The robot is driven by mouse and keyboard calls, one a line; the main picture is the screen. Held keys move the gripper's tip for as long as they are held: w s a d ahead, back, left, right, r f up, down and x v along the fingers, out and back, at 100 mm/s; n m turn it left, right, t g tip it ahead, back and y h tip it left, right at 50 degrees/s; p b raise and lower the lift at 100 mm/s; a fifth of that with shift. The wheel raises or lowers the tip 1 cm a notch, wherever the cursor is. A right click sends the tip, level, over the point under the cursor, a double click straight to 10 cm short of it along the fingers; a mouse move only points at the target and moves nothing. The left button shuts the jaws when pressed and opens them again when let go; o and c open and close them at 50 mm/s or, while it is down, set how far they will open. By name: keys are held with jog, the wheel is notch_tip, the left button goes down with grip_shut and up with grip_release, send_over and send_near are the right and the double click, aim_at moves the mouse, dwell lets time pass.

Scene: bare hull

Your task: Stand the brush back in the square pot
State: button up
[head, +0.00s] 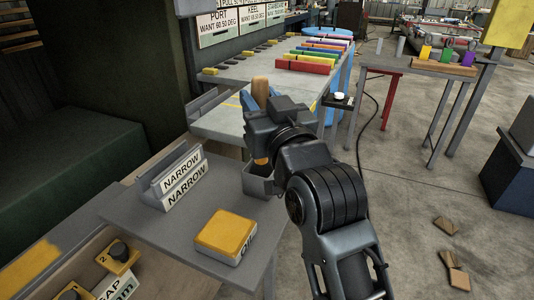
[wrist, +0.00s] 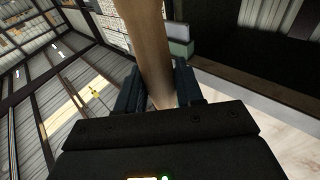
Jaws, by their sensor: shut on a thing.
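The brush (head: 260,90) is upright, its tan wooden handle end rising above my gripper (head: 256,112) in the head view. The handle (wrist: 150,45) also shows in the wrist view, passing between the two fingers of my gripper (wrist: 157,90), which is shut on it. An orange part (head: 262,161) shows below the gripper, close to the pot; I cannot tell for certain that it belongs to the brush. The grey square pot (head: 257,184) stands at the grey table's far right edge, partly hidden by my arm. Whether the brush's lower end is inside the pot is hidden.
The grey table (head: 140,222) also bears a sloped holder with NARROW labels (head: 182,180) and a yellow-topped box (head: 226,232). A longer bench with coloured bars (head: 305,66) stands beyond. Wooden pieces (head: 447,226) lie on the floor at right.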

jog(key=shift+f, duration=3.5)
jog(key=o, duration=1)
jog(key=shift+o, duration=0.2)
jog(key=shift+s, duration=0.1)
jog(key=b+v, duration=0.1)
jog(key=v, duration=1)
jog(key=shift+s+d, duration=0.15)
jog(key=shift+s, duration=0.25)
